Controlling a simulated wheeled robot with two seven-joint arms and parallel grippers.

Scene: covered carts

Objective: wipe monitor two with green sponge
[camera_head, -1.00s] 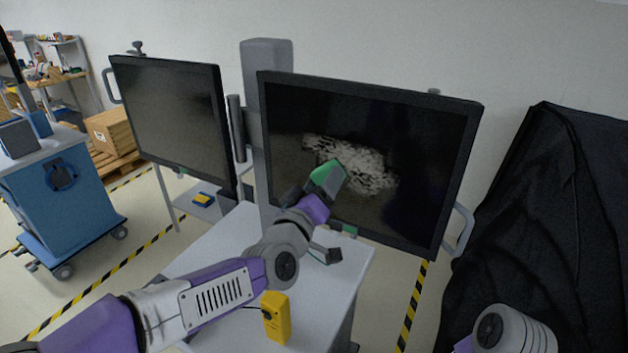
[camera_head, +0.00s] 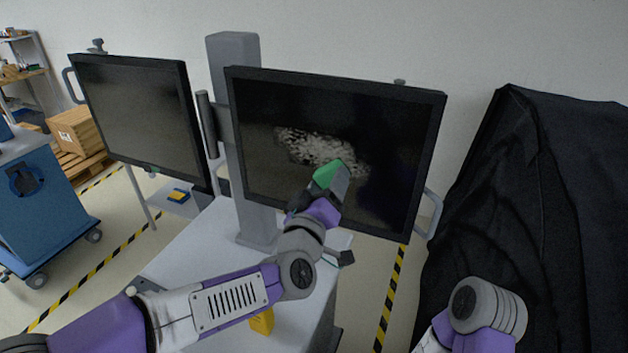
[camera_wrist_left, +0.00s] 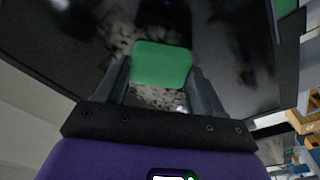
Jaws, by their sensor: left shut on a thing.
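The right-hand monitor (camera_head: 390,140) has a black screen with a pale speckled smear (camera_head: 305,147) across its middle. A second monitor (camera_head: 145,110) with a dark screen stands to its left. My left gripper (camera_head: 325,190) is in front of the right-hand screen, at the lower edge of the smear. It is shut on the green sponge (camera_head: 326,174), which also shows between the fingers in the left wrist view (camera_wrist_left: 161,64). The sponge overlaps the smear there; I cannot tell if it touches the screen. My right arm shows at lower right, but its gripper is out of view.
A white cart top (camera_head: 190,245) lies under my left arm, with a yellow object (camera_head: 262,321) partly hidden by the arm. A grey post (camera_head: 235,60) stands between the monitors. A black-draped shape (camera_head: 540,200) fills the right side. A blue cart (camera_head: 40,205) stands at left.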

